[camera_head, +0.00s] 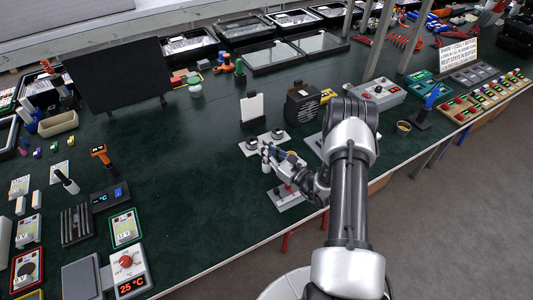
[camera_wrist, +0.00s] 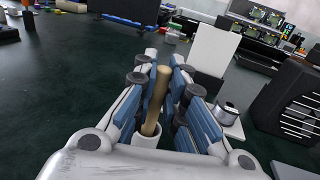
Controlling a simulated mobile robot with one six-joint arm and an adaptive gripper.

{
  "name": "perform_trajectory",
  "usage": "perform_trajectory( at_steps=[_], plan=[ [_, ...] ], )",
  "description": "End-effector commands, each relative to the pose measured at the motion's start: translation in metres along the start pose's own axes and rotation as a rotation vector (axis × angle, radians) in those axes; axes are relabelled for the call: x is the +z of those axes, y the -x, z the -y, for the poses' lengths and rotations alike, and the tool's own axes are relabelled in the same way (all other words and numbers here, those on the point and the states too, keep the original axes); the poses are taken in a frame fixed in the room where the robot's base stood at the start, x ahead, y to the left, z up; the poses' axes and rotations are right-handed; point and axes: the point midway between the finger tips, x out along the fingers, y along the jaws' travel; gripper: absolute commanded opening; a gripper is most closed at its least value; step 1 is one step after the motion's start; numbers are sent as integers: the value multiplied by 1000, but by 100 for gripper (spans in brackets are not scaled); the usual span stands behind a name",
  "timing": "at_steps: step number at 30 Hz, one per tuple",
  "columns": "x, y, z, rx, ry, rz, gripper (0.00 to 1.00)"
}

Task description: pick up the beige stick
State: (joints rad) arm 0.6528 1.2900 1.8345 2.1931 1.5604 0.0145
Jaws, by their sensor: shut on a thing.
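The beige stick (camera_wrist: 155,98) stands between the two blue-grey fingers of my gripper (camera_wrist: 165,62) in the wrist view. It leans slightly, and its near end sits in or behind a short white cylinder (camera_wrist: 147,137). My gripper is shut on the stick. In the head view my gripper (camera_head: 268,156) is low over the green table near its front edge, beside a small white plate with dark round knobs. The stick cannot be made out clearly there, as the fingers hide most of it.
A black box (camera_head: 302,104) and a white upright card (camera_head: 252,107) stand just behind my gripper. A grey switch panel (camera_head: 287,197) lies close in front. A grey control box (camera_head: 378,93) is to the right. The table's middle left is clear.

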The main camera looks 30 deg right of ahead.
Motion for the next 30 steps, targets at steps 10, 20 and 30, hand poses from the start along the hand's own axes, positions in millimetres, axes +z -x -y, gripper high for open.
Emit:
perform_trajectory(
  at_steps=[10, 20, 30],
  plan=[
    [44, 0, 1, 0, 3, 3, 0],
    [129, 0, 0, 0, 4, 4, 0],
    [191, 0, 0, 0, 1, 1, 0]
  ],
)
